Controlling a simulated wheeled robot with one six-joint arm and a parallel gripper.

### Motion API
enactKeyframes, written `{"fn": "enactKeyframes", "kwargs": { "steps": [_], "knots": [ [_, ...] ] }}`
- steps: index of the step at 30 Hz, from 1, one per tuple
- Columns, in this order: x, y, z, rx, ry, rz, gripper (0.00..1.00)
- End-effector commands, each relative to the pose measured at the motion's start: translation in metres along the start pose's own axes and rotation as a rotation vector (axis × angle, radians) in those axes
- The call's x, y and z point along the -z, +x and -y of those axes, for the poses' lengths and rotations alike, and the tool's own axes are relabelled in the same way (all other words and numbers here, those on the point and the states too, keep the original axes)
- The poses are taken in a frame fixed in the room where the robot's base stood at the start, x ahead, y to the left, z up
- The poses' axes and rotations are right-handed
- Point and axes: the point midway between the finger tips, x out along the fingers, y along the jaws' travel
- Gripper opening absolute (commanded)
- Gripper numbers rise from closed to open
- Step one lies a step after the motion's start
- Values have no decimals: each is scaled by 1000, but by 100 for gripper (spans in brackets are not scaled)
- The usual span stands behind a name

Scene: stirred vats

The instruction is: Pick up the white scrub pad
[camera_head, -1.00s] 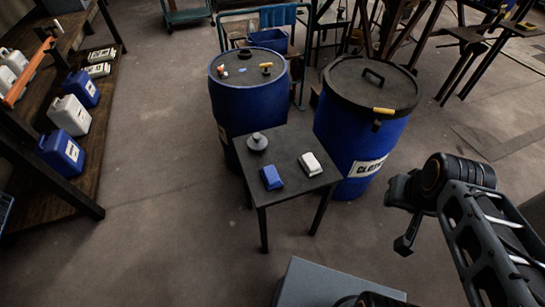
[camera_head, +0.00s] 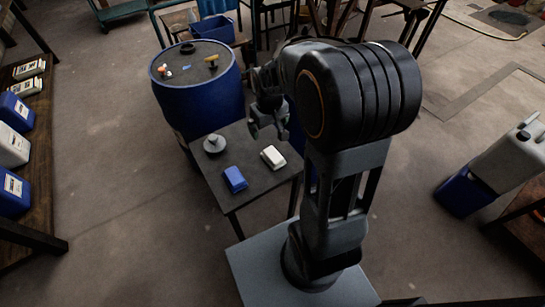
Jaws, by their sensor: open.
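The white scrub pad (camera_head: 273,157) lies flat on the dark square side table (camera_head: 262,187), toward its right side. A blue pad (camera_head: 235,179) of like shape lies to its left and nearer, and a round grey knobbed piece (camera_head: 214,144) stands at the table's back left. My gripper (camera_head: 267,131) hangs above the table's back right part, just behind and above the white pad, and looks apart from it. Its fingers point down, spread and empty. My arm hides the table's right edge and most of the other blue drum.
A blue drum (camera_head: 200,98) with small items on its lid stands directly behind the table. A shelf (camera_head: 60,120) with jugs runs along the left. A white jug (camera_head: 508,155) and a blue container (camera_head: 463,193) are at the right. Floor left of the table is clear.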

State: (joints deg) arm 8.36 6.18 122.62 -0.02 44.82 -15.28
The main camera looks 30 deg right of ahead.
Motion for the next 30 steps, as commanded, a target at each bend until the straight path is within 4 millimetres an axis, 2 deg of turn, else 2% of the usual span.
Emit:
{"fn": "enactKeyframes", "kwargs": {
  "steps": [1,3,7,13,21,25,30],
  "knots": [
    [6,19,-7,6,-9,27,99],
    [14,40,-15,13,-25,51,99],
    [21,70,-28,24,-44,83,99],
    [22,103,-38,33,-56,108,99],
    [17,152,-38,34,-56,110,99],
    [15,169,-38,34,-56,110,99],
    [14,179,-37,33,-56,107,99]
  ]
}}
